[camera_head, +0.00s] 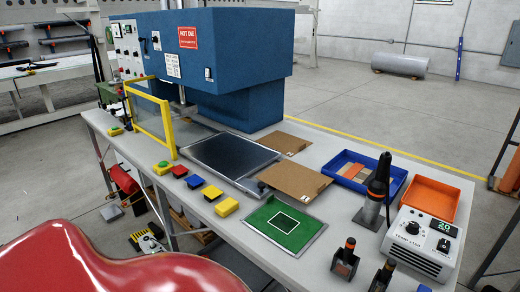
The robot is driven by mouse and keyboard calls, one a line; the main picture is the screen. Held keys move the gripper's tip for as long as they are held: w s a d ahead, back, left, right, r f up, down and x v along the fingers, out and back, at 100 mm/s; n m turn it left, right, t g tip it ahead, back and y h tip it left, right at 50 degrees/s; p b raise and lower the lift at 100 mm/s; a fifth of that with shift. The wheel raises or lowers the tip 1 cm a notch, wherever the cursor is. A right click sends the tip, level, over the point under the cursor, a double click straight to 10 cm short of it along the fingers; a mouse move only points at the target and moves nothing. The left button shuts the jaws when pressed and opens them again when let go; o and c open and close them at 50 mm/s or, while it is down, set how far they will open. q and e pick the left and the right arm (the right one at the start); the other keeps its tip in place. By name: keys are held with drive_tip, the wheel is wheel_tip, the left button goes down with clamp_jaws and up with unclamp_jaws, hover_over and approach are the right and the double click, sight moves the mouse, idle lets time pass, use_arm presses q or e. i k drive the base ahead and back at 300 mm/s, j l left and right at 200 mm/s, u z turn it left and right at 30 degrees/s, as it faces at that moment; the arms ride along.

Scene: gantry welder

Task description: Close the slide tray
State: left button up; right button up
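The slide tray seems to be the flat dark plate with a pale metal rim (232,154), lying on the grey table. It lies in front of the blue machine (205,50), out from under its overhanging head, with its front edge toward me. A small dark knob (262,186) stands at its front right corner. A yellow-framed clear guard (150,118) stands upright to the left of the tray. Neither of my grippers is in view.
Several coloured buttons (212,193) line the table's front edge. A green board (285,223), brown sheets (295,181), a blue bin (366,172), an orange bin (432,197) and a white control box (419,240) stand to the right. Open floor lies behind the table.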

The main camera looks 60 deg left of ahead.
sight(233, 157)
drive_tip(key=u, duration=2.05)
